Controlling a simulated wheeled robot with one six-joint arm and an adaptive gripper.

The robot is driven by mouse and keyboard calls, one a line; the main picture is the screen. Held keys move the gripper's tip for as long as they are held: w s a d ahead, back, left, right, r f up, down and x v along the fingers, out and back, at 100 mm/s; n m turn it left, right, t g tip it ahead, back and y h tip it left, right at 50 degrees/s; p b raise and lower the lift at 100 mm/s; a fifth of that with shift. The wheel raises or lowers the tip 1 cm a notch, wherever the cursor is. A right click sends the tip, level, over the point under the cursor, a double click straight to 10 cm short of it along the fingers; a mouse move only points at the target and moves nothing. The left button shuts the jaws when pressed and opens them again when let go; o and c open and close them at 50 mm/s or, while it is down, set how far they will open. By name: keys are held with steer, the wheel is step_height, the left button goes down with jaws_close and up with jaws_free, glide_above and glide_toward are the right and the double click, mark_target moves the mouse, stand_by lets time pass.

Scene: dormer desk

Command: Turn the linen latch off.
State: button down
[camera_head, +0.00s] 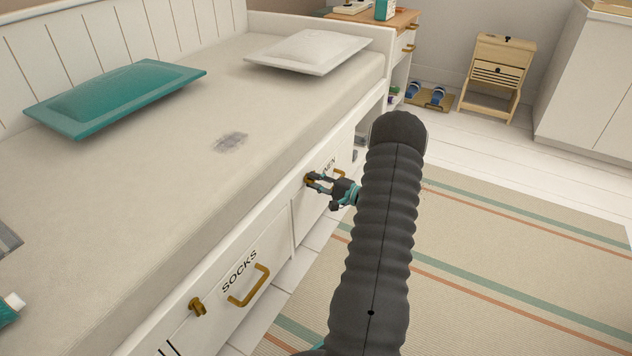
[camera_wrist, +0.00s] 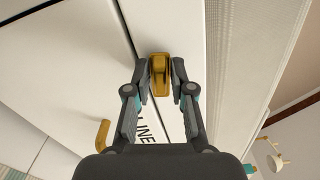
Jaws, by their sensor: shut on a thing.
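The linen latch (camera_wrist: 159,75) is a small brass turn-piece on the white front of the drawer marked LINEN. My gripper (camera_wrist: 160,72) has its two fingers on either side of the latch and is shut on it in the wrist view. In the head view my gripper (camera_head: 311,179) reaches the latch from the right, and the latch is mostly hidden behind the fingers. The linen drawer (camera_head: 309,208) looks closed. Its brass handle (camera_wrist: 102,133) shows at the lower left in the wrist view.
The socks drawer (camera_head: 232,296) has its own brass latch (camera_head: 197,306) and handle (camera_head: 249,287). Above the drawers is a bed with a teal pillow (camera_head: 115,95) and a white pillow (camera_head: 308,50). A striped rug (camera_head: 500,260) covers the open floor at right.

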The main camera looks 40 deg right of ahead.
steer(key=shift+d+n, duration=0.1)
steer(key=shift+n, duration=0.9)
steer(key=c, duration=1.2)
jaws_free()
steer(key=shift+s, duration=0.1)
steer(key=v, duration=1.2)
steer(key=shift+f, duration=0.1)
